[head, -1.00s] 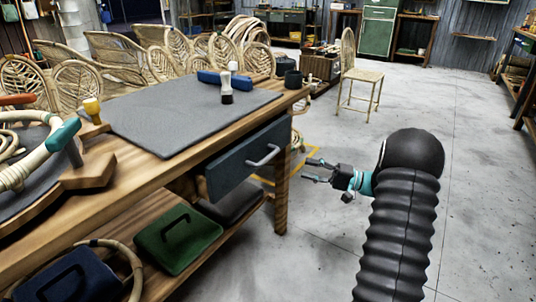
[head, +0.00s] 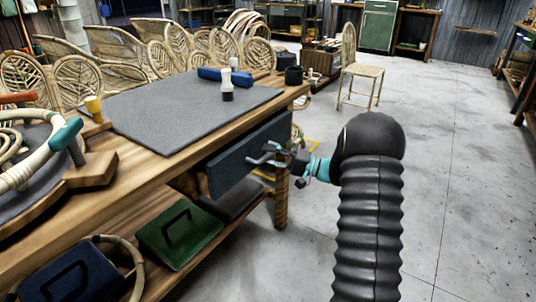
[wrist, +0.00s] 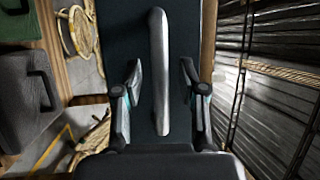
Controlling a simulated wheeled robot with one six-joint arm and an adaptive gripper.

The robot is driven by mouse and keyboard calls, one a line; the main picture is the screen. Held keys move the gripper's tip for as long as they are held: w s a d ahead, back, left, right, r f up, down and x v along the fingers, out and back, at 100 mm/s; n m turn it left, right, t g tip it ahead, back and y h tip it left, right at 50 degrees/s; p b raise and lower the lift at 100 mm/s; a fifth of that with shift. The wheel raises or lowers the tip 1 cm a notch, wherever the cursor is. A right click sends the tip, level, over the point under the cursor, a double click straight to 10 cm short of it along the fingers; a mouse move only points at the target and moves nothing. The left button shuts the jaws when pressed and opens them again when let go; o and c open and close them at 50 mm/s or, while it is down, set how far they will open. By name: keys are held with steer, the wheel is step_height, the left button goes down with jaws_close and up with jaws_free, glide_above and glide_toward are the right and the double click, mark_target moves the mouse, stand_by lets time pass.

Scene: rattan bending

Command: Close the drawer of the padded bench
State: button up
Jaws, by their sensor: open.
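The padded bench (head: 160,106) has a wooden frame with a grey pad on top. Its dark blue-grey drawer (head: 228,170) stands out from the bench's front, below the top. My gripper (head: 264,155) is at the drawer's front, at the handle. In the wrist view the metal bar handle (wrist: 158,75) runs up the middle of the drawer front (wrist: 180,25). My open gripper (wrist: 162,85) has one finger on each side of the handle, with gaps between. In the head view the gripper covers most of the handle. Contact with the drawer front cannot be told.
A green case (head: 178,234) and a blue case (head: 66,278) lie on the bench's lower shelf. A bench leg (head: 281,195) stands just below my gripper. A rattan chair (head: 360,75) stands farther back. The grey floor to the right is clear.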

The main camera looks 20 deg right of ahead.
steer(key=shift+w+a, duration=0.1)
steer(key=shift+a, duration=0.2)
jaws_close()
steer(key=shift+w, duration=0.1)
